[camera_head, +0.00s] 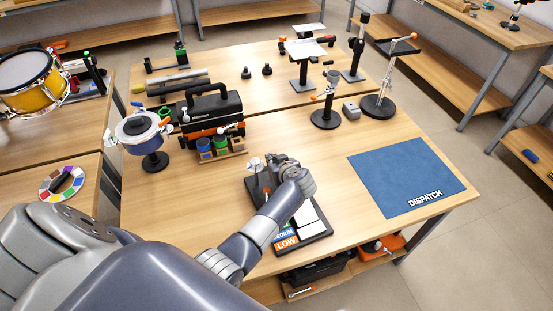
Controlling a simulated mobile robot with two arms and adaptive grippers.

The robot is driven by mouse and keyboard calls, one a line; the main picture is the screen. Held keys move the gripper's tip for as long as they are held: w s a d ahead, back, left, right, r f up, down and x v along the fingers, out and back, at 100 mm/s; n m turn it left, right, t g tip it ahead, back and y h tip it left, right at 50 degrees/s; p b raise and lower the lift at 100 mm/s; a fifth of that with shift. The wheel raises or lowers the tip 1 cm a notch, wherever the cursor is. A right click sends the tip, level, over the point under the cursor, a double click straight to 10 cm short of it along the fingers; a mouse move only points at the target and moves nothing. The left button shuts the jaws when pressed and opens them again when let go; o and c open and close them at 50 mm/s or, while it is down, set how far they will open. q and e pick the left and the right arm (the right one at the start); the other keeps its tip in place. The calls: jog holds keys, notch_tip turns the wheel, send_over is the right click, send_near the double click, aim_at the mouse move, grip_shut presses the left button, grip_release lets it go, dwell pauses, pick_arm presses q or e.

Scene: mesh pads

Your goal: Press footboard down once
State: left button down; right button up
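A black board with white panels (309,217) and coloured labels, one an orange "LOW" (286,242), lies near the front middle of the bench. I cannot make out a separate footboard; one may be part of this board and behind my arm. My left arm reaches in from the lower left across the board. My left gripper (268,174) is over or beside the board's far left part. Its fingers are small and partly hidden by the wrist, so I cannot tell whether they are open or touch anything. My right gripper is not in view.
A black-and-orange toolbox (212,110) and a blue-rimmed round pan on a stand (138,126) are behind left. Several black stands, one here (326,117), are behind right. A blue "DISPATCH" mat (404,178) lies right, empty. Bare bench separates mat and board.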

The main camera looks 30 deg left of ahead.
pick_arm(q)
jog(key=v, duration=0.5)
jog(key=shift+d+r, duration=0.25)
jog(key=shift+r, duration=0.1)
jog(key=shift+s+d+r, duration=0.15)
jog(key=shift+r, duration=0.3)
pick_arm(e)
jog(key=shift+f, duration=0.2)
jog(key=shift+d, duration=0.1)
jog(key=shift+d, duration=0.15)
